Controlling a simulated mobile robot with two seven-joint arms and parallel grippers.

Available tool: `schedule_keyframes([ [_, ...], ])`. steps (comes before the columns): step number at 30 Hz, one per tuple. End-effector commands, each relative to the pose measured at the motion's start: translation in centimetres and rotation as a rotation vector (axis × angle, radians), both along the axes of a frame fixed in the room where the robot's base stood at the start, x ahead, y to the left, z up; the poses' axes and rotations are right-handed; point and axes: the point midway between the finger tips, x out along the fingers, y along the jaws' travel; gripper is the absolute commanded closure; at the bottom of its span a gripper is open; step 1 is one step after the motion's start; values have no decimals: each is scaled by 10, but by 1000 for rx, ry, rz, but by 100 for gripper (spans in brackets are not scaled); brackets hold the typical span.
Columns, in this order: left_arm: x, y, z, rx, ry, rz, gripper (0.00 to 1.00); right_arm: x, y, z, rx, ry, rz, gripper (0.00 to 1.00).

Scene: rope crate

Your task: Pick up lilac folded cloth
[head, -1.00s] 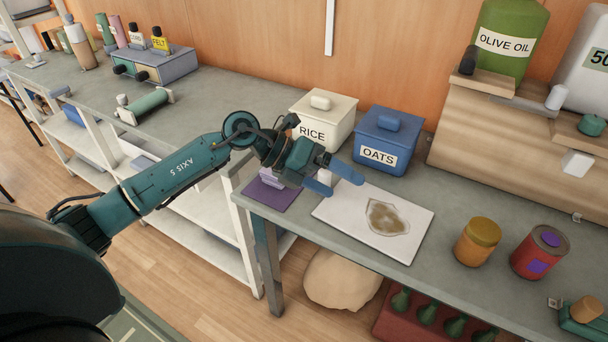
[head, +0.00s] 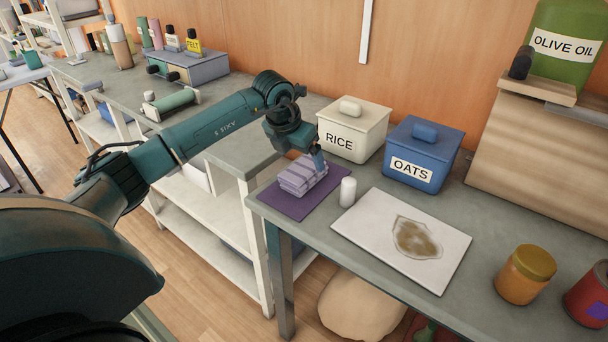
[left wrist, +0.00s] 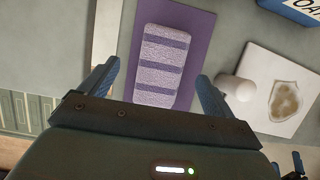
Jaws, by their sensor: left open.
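The lilac folded cloth (head: 302,176) has darker purple stripes and lies on a flat purple mat (head: 290,202) near the table's left end. My left gripper (head: 320,160) is above and behind the cloth in the head view, its blue finger partly hidden by the wrist. In the left wrist view the cloth (left wrist: 160,66) lies beyond and between the two open fingers of the gripper (left wrist: 158,85), and nothing is held.
A small white cylinder (head: 348,192) stands just right of the mat. A white board (head: 372,245) with a brown stain lies beside it. The RICE box (head: 352,130) and blue OATS box (head: 423,152) stand behind. An orange-lidded jar (head: 526,274) is at the right.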

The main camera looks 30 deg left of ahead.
Motion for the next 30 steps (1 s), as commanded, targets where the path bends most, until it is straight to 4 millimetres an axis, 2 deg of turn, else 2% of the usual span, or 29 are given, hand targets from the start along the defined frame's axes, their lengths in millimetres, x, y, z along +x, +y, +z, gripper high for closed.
schedule_keyframes([
  [12,22,-7,-45,-1,2,1,11,0,-1,0,-1,-2,-2,12],
  [30,23,-7,-50,0,0,0,11,-1,-1,-2,0,-2,-2,12],
])
